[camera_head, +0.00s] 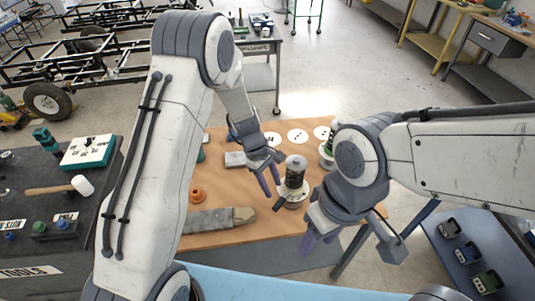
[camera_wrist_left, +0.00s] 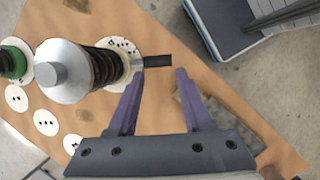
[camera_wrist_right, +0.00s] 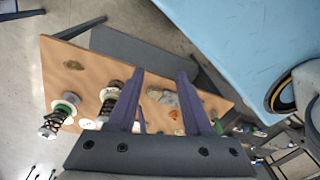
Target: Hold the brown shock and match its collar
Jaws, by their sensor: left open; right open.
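A shock with a dark brownish spring and silver top (camera_head: 294,172) stands upright on a white dotted disc on the brown table. A dark flat tab (camera_wrist_left: 157,60) juts from its base. My left gripper (camera_head: 270,181) is open and empty just left of the shock; in the left wrist view the tab lies between its fingertips (camera_wrist_left: 160,72). My right gripper (camera_head: 318,240) is open and empty, nearer the table's front edge. A second shock with a green collar (camera_wrist_left: 12,62) stands on another disc; in the head view my right arm partly hides it. The brown shock's collar is unclear.
White dotted discs (camera_head: 298,136) lie along the table's back. An orange ring part (camera_head: 197,196) and a grey wrapped piece (camera_head: 215,219) lie at the left front. A mallet (camera_head: 80,186) rests on the dark side bench.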

